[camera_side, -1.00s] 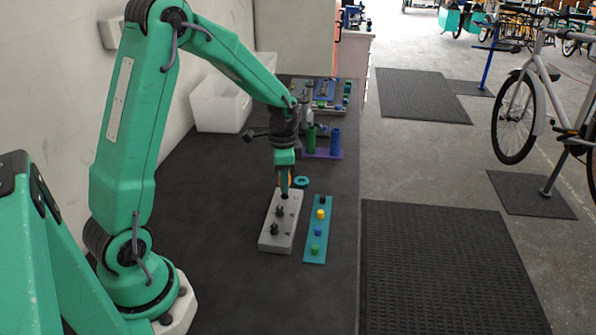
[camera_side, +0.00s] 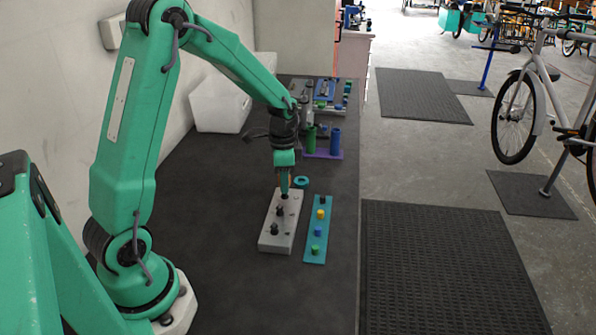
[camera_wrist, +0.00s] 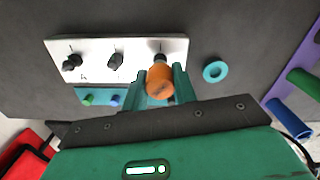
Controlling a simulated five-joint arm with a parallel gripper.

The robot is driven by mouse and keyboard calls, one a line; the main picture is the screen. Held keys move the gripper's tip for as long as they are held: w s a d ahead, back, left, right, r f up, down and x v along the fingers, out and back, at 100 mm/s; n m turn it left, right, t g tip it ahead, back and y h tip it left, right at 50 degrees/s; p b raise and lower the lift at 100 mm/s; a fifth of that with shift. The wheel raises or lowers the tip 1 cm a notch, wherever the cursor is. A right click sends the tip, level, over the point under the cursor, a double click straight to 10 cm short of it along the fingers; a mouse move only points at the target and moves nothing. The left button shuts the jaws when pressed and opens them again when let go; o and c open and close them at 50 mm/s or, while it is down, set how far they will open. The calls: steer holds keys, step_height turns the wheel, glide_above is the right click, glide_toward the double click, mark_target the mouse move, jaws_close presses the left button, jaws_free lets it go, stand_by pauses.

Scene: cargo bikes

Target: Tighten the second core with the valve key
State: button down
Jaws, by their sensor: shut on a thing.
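My gripper (camera_side: 284,186) points down over the far end of a pale grey block (camera_side: 267,240). In the wrist view my gripper's two teal fingers (camera_wrist: 160,87) are shut on the orange valve key (camera_wrist: 160,80). The key stands over the dark valve (camera_wrist: 160,58) at the block's right end in that view. Whether it is seated on the core is hidden. The other two dark valves stand upright on the block, the middle one (camera_wrist: 115,60) and the end one (camera_wrist: 72,62); both are clear of my gripper.
A teal strip (camera_side: 315,257) with yellow, blue and green caps lies right of the block. A teal ring (camera_side: 301,182) lies just beyond the block. A purple stand (camera_side: 321,154) with green and blue tubes is further back. A white bin (camera_side: 219,108) stands by the wall.

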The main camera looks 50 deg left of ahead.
steer(key=shift+f, duration=0.45)
stand_by(1.0)
steer(key=m, duration=0.6)
steer(key=shift+s, duration=0.1)
steer(key=m, duration=0.6)
stand_by(0.6)
steer(key=c, duration=1.1)
jaws_free()
steer(key=shift+r, duration=0.15)
steer(key=n, duration=0.5)
steer(key=shift+n, duration=0.4)
steer(key=n, duration=0.6)
